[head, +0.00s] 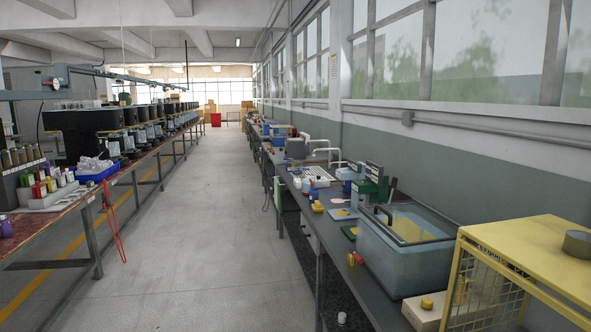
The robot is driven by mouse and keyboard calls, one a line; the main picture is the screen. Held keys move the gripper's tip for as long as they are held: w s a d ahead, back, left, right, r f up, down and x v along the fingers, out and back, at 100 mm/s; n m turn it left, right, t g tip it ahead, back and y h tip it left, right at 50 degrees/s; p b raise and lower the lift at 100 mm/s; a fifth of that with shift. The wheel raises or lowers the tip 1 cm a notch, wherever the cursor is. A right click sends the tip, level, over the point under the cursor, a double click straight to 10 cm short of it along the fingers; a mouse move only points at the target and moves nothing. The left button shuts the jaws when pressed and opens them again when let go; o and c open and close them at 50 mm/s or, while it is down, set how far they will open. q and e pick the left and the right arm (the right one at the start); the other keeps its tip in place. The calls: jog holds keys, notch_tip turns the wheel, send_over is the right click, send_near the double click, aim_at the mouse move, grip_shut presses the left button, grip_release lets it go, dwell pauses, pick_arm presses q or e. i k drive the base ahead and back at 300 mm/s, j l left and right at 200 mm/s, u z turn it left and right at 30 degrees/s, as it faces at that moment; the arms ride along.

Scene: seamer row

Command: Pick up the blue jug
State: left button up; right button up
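Neither of my grippers shows in the head view. I cannot pick out a blue jug for certain. A small light-blue object (347,173) stands on the right-hand bench beside a dark green device (372,188), too small to tell whether it is a jug. Other small blue items (277,131) are farther along the same bench, and their shapes are unclear.
The right-hand bench (340,232) holds a translucent blue-grey tank (408,262) and a yellow mesh cage (520,245) near me. A long table with black machines (88,135) and a blue bin (97,175) runs along the left. The aisle floor (215,200) between them is clear.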

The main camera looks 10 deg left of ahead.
aim_at(297, 164)
jog(key=i+j+u, duration=0.25)
jog(key=i, duration=0.3)
jog(key=i+j+u, duration=0.25)
jog(key=i, duration=0.25)
jog(key=i+u, duration=0.25)
jog(key=i, duration=0.3)
jog(key=i+l+u, duration=0.1)
jog(key=i, duration=1.6)
jog(key=i+z, duration=0.15)
jog(key=i, duration=0.35)
jog(key=i+j+z, duration=0.15)
jog(key=i, duration=0.35)
jog(key=i+j+z, duration=0.2)
jog(key=i, duration=0.35)
